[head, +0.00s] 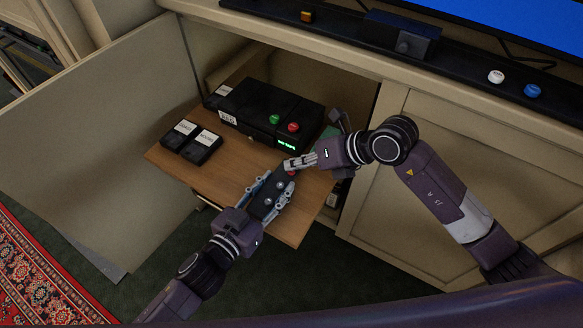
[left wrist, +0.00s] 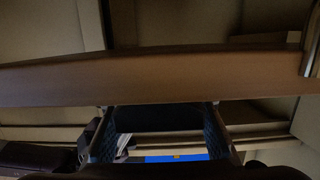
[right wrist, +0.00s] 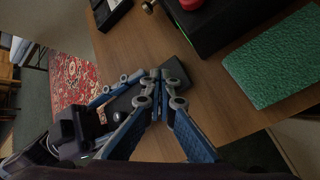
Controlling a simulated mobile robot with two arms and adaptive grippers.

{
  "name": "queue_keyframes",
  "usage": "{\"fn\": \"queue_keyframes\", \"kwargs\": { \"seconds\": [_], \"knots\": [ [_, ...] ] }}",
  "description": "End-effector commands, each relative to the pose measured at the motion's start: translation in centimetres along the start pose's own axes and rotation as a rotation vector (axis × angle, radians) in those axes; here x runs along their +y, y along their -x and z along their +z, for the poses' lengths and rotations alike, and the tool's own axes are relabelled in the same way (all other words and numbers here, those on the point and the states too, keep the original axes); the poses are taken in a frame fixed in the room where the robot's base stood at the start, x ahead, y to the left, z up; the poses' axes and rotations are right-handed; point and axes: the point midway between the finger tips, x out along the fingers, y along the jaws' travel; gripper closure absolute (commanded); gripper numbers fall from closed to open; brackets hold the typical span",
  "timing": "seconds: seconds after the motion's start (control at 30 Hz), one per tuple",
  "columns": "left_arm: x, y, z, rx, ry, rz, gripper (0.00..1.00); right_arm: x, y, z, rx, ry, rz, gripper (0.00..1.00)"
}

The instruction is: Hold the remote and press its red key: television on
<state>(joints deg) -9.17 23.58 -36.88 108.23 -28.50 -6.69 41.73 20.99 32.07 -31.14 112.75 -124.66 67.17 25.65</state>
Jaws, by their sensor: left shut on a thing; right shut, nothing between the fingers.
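My left gripper (head: 268,192) is shut on the dark remote (head: 266,206), with a finger along each side, over the front of the wooden shelf. The remote also shows between the fingers in the left wrist view (left wrist: 160,118). A bit of red, the remote's red key (head: 292,173), shows at its far end. My right gripper (head: 288,164) is shut and empty, its fingertips just at that far end. In the right wrist view its closed fingers (right wrist: 160,78) cover part of the remote (right wrist: 124,102); contact with the key cannot be told. The television screen (head: 520,22) is plain blue.
A black box (head: 247,104) with green and red buttons and a lit green display stands on the wooden shelf (head: 232,170). Two labelled black cases (head: 202,149) lie left of it. A green pad (right wrist: 275,65) lies right. Cabinet doors flank the shelf.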

Motion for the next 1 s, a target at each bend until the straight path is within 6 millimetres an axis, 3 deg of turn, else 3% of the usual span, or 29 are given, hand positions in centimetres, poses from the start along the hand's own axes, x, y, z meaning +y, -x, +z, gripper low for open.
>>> {"fn": "queue_keyframes", "kwargs": {
  "seconds": [1.0],
  "knots": [
    [0.0, 0.0, -0.1, 0.002, 0.000, 0.000, 0.90, 1.3, 1.8, 1.4, -0.002, 0.002, 0.001, 1.00]
  ]
}}
